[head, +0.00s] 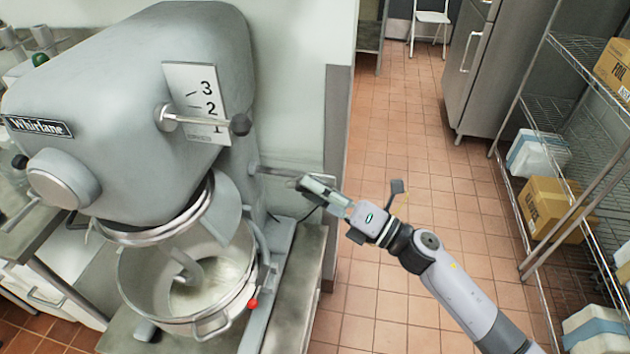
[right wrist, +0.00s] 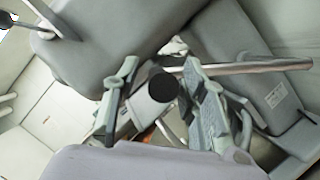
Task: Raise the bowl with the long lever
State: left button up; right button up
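The grey mixer (head: 120,90) stands at the left with its metal bowl (head: 135,275) under the head; the bowl holds pale contents around a hook. The long lever (head: 275,172) sticks out from the mixer's column to the right. My right gripper (head: 322,190) is at the lever's outer end and hides that end. In the right wrist view, my right gripper's (right wrist: 160,105) fingers are apart, with a dark round end (right wrist: 163,87) between them. Clear contact on both sides does not show. A metal rod (right wrist: 260,67) runs off to the right. My left gripper is not in view.
A speed lever with a dark knob (head: 240,124) sticks out above the long lever. A red knob (head: 253,304) is beside the bowl. A wall edge (head: 338,130) is close behind my gripper. A wire shelf (head: 565,130) with boxes stands at the right; the tiled floor between is clear.

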jog(key=shift+w+a, duration=0.1)
jog(key=shift+a, duration=0.15)
jog(key=shift+c, duration=0.6)
grip_shut()
